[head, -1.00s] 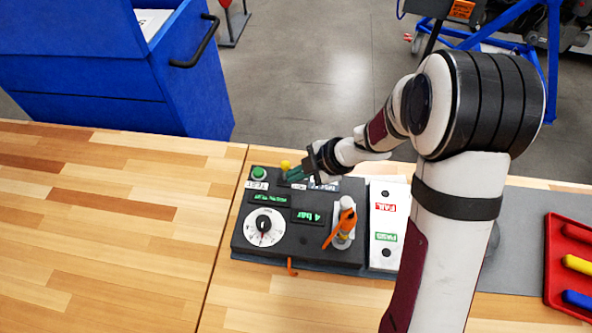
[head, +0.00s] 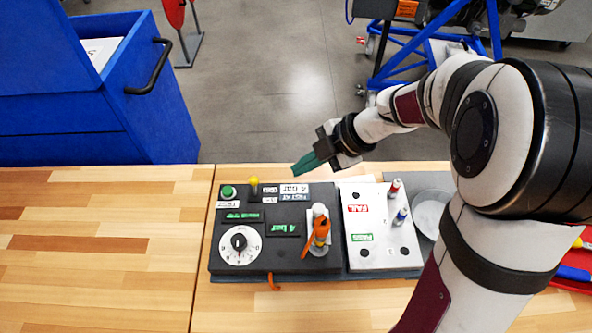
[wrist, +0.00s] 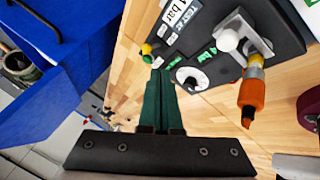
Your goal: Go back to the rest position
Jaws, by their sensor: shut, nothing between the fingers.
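My gripper (head: 306,164) is shut and empty, with green fingers pressed together. In the head view it hangs above the back edge of the black test panel (head: 283,258), clear of it. In the wrist view the shut fingers (wrist: 160,80) point toward the panel. The panel has a white dial (head: 240,244), a green button (head: 228,192), a yellow knob (head: 253,183) and small green displays. An orange-handled part (head: 319,236) stands upright at its right side; it also shows in the wrist view (wrist: 252,90).
A white PASS/FAIL plate (head: 385,258) with a red and a blue peg stands right of the panel. A grey round dish (head: 431,212) sits behind my arm. A red tray (head: 571,284) is at the far right. A blue cabinet (head: 160,125) stands behind the table. The wooden table's left is clear.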

